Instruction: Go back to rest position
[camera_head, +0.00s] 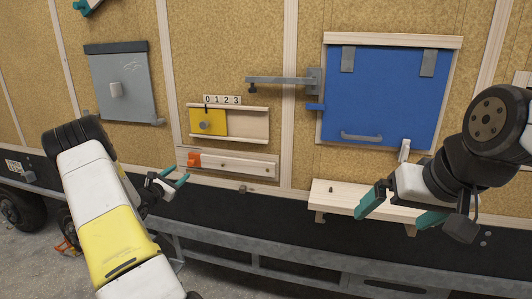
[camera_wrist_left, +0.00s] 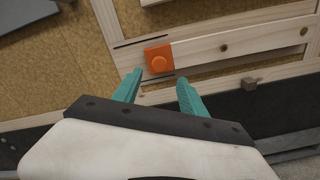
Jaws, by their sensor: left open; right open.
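My left gripper (camera_head: 174,179) is open and empty in front of the board, just below and left of the orange slider block. In the left wrist view its teal fingers (camera_wrist_left: 158,92) are spread, with the orange block (camera_wrist_left: 158,59) beyond and above them, apart from both. The orange block also shows in the head view (camera_head: 193,160), at the left end of a wooden rail (camera_head: 240,165). My right gripper (camera_head: 403,207) is open and empty in front of the wooden shelf at the right, its fingers spread wide.
A blue door (camera_head: 375,95) with a handle is at the right, above the wooden shelf (camera_head: 340,197). A yellow sliding panel (camera_head: 212,123) with a knob sits below the number strip (camera_head: 222,99). A grey panel (camera_head: 122,87) is at left. A metal latch bar (camera_head: 280,80) sticks out beside the blue door.

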